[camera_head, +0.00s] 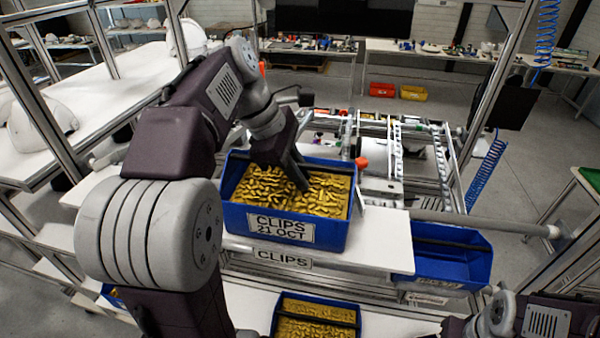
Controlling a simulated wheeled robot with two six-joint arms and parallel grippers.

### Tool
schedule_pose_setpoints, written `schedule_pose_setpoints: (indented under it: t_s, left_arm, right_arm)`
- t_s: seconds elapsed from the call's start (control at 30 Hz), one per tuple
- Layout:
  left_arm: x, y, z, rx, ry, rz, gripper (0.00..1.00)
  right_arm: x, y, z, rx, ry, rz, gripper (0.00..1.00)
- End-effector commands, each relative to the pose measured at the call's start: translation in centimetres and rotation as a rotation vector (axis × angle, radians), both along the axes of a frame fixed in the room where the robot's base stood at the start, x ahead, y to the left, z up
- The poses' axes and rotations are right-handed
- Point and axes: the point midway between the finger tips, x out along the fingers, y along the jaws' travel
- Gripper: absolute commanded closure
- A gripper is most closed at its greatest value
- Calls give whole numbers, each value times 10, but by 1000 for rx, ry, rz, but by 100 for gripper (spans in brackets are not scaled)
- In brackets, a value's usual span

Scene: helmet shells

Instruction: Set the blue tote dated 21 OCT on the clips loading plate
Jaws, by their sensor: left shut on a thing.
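The blue tote (335,237) with the label CLIPS 21 OCT is full of gold clips. It is at the white clips loading plate (382,240), which carries a CLIPS label on its front edge. The tote looks upright; I cannot tell whether it rests on the plate or hangs just above it. My left gripper (300,180) reaches down into the tote from above and is shut on it; its fingertips are partly hidden. My right gripper is out of view; only part of that arm shows at the bottom right.
Another blue tote (318,303) with gold clips is below, in front of the plate. An empty-looking blue bin (455,262) is to the right of the plate, beside a grey bar (490,224). Frame posts stand left and right. White helmet shells (42,125) lie on the left table.

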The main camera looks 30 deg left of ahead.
Motion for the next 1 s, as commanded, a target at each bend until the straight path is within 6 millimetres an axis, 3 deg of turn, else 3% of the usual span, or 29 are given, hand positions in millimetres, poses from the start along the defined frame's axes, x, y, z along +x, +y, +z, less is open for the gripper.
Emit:
schedule_pose_setpoints:
  t_s: [0.17, 0.2, 0.27, 0.67, 1.0]
  left_arm:
    - [0, 0, -4, 1, -2, 0, 100]
    - [0, 0, -3, 1, -2, 0, 79]
    - [0, 0, -3, 1, -2, 0, 63]
    - [-1, 3, 2, 0, -1, 1, 62]
    - [-18, 23, 61, 1, -3, 3, 62]
  right_arm:
    - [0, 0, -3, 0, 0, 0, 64]
    - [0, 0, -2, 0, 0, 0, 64]
    - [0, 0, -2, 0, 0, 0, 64]
    - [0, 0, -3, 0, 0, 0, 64]
    - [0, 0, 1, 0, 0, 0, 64]
